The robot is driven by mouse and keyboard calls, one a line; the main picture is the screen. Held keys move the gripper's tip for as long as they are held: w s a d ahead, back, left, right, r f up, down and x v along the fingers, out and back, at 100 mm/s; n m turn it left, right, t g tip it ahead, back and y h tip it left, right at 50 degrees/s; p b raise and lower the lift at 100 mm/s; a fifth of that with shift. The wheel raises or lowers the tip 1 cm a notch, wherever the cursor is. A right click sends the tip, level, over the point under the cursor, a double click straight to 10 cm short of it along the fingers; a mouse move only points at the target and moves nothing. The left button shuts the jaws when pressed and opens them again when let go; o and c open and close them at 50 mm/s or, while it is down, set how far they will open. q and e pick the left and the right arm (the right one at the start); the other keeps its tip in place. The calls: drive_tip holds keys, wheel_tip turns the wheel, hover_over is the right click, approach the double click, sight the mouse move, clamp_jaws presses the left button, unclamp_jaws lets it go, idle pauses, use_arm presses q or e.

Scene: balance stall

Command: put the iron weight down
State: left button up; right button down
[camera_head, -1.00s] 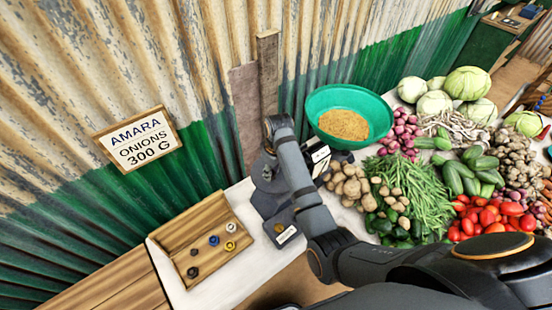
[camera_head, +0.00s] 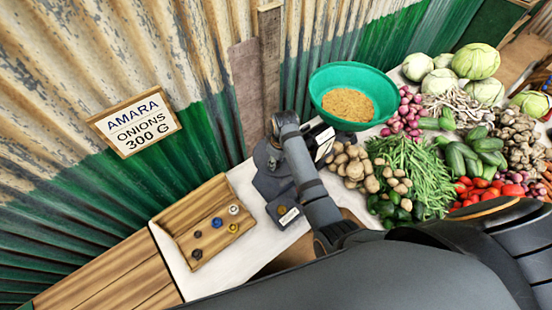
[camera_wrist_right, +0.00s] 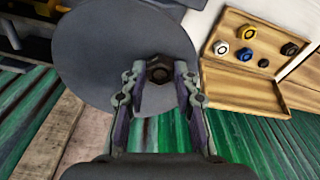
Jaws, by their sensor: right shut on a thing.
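The iron weight (camera_wrist_right: 159,70) is a small dark hexagonal piece between the fingertips of my right gripper (camera_wrist_right: 160,76) in the right wrist view. That gripper is shut on it. Weight and fingertips are over the round grey pan (camera_wrist_right: 95,60) of the scale. I cannot tell whether the weight touches the pan. My left gripper is out of view.
A wooden tray (camera_head: 185,222) with several small weights lies left of the scale; it also shows in the wrist view (camera_wrist_right: 225,92). A green basin (camera_head: 325,95) of grain stands behind, right of the arm. Potatoes (camera_head: 350,165) and other vegetables crowd the counter's right side.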

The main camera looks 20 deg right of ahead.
sight(279, 165)
drive_tip(key=c, duration=1.1)
unclamp_jaws()
drive_tip(key=shift+d+f, duration=0.1)
drive_tip(key=shift+c, duration=0.2)
drive_tip(key=shift+o, duration=0.6)
drive_tip(key=shift+w+f, duration=0.1)
drive_tip(key=shift+w, duration=0.25)
drive_tip(key=shift+r, duration=0.4)
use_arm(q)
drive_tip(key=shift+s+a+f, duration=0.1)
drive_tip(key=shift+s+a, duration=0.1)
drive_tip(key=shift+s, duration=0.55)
use_arm(e)
wheel_tip(279, 165, up, 12)
drive_tip(key=s, duration=0.1)
drive_tip(key=shift+s+d+f, duration=0.15)
drive_tip(key=shift+s+d, duration=0.1)
drive_tip(key=shift+d, duration=0.15)
